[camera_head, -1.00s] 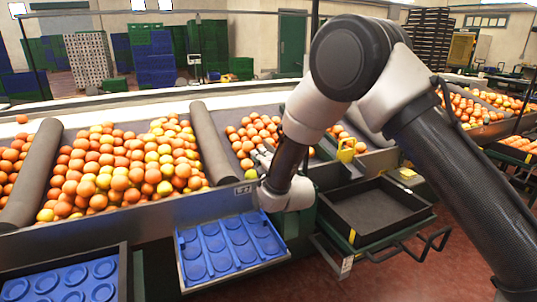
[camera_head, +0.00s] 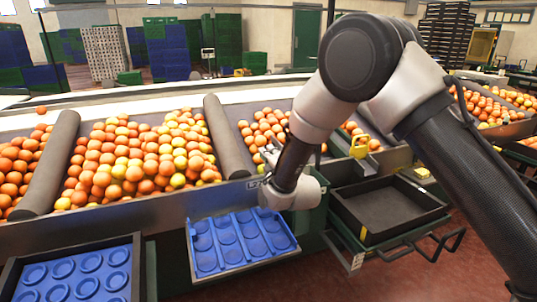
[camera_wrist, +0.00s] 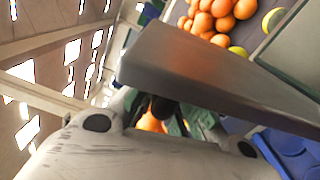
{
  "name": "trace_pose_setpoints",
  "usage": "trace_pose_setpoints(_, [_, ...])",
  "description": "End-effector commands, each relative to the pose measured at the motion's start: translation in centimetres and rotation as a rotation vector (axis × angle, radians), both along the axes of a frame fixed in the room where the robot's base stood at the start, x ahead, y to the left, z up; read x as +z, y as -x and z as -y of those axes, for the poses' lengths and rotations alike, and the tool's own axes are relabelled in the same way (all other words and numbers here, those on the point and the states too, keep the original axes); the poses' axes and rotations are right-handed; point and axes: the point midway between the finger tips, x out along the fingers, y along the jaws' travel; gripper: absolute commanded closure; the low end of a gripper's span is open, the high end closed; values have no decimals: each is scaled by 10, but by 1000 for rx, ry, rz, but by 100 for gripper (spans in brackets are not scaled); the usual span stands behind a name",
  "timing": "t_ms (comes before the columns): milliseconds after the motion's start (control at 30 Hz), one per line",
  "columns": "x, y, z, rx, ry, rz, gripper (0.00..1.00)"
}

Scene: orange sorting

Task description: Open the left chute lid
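My gripper (camera_head: 268,154) is at the front rail of the sorting bin, beside the dark grey divider roller, largely hidden behind my wrist. In the wrist view its dark fingers (camera_wrist: 158,108) show only partly, with oranges behind them and a grey metal bar (camera_wrist: 215,80) crossing close in front. I cannot tell how far the fingers are apart or whether they touch anything.
Oranges (camera_head: 140,158) fill the sloping bins behind the rail. A blue cupped tray (camera_head: 242,242) hangs below my gripper, with another blue tray (camera_head: 75,280) at lower left. An empty black tray (camera_head: 390,208) stands at right, with metal handles jutting out. Red floor is open at lower right.

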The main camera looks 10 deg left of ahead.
Motion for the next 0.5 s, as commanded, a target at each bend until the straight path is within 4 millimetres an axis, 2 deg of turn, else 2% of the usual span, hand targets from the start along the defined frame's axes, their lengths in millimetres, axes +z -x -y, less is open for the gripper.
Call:
trace_pose_setpoints(167, [-2, 8, 4, 2, 3, -5, 72])
trace_pose_setpoints(233, [-3, 17, 10, 1, 6, -6, 71])
trace_pose_setpoints(267, [-3, 22, 14, 1, 6, -6, 66])
trace_pose_setpoints(500, [-2, 66, 43, 2, 3, -3, 66])
